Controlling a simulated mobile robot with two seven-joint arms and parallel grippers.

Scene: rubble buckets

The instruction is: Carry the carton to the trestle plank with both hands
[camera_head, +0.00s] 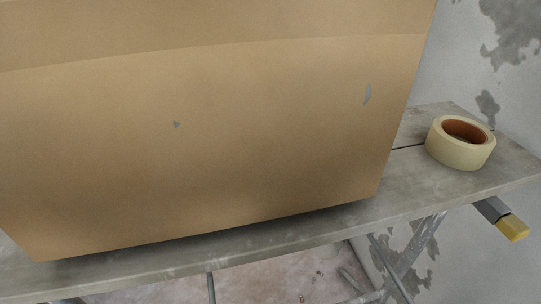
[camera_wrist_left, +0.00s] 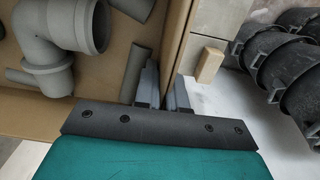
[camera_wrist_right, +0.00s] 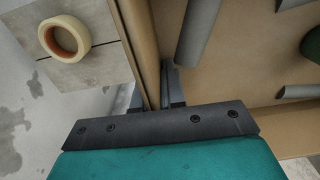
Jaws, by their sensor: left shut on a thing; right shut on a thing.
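The brown carton (camera_head: 210,140) fills most of the head view, in front of and over the grey trestle plank (camera_head: 430,195). Its lower edge slants up to the right, with a dark shadow beneath; I cannot tell whether it touches the plank. My left gripper (camera_wrist_left: 165,85) is shut on one side wall of the carton (camera_wrist_left: 178,40), seen in the left wrist view. My right gripper (camera_wrist_right: 158,88) is shut on the opposite wall (camera_wrist_right: 142,45), seen in the right wrist view. Neither gripper shows clearly in the head view. Grey pipe pieces (camera_wrist_left: 65,30) lie inside the carton.
A roll of tape (camera_head: 460,142) lies on the plank's right part, close to the carton. Metal trestle legs (camera_head: 395,265) stand below. Several black buckets (camera_wrist_left: 285,60) stand beyond my left gripper.

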